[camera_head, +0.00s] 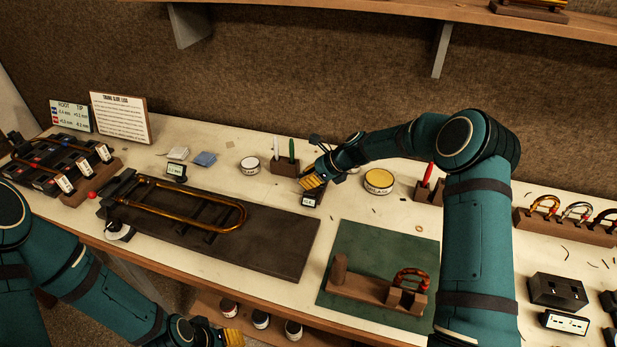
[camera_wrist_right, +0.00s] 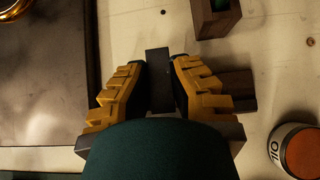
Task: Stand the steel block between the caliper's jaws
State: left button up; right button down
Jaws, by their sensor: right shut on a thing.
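My right gripper (camera_head: 314,180) is over the back middle of the bench, with its yellow fingers pointing down. In the right wrist view the gripper (camera_wrist_right: 158,88) is shut on a dark grey rectangular block (camera_wrist_right: 157,62), which looks like the steel block. The fingers hide part of it. A small dark device with a lit display (camera_head: 307,201) sits just below the gripper in the head view. I cannot tell whether it is the caliper, and no caliper jaws show clearly. My left gripper (camera_head: 232,338) is low at the bottom edge, partly cut off; its opening is unclear.
A dark mat (camera_head: 285,259) carries a brass slide (camera_head: 180,205). A green mat (camera_head: 345,237) holds a wooden fixture (camera_head: 360,289). Wooden pen holders (camera_head: 283,168) and a yellow-lidded tin (camera_head: 379,182) flank the right gripper. A black slotted block (camera_head: 557,291) stands at far right.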

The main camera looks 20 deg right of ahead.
jog(key=shift+f+b, duration=0.35)
jog(key=shift+f, duration=0.5)
jog(key=shift+r, duration=0.15)
jog(key=shift+r+p, duration=0.85)
jog(key=shift+r, duration=0.05)
jog(key=shift+p, duration=0.45)
dwell(0.8)
jog(key=shift+f, duration=0.25)
jog(key=shift+f+b, duration=0.6)
jog(key=shift+f, duration=0.2)
jog(key=shift+r, duration=0.15)
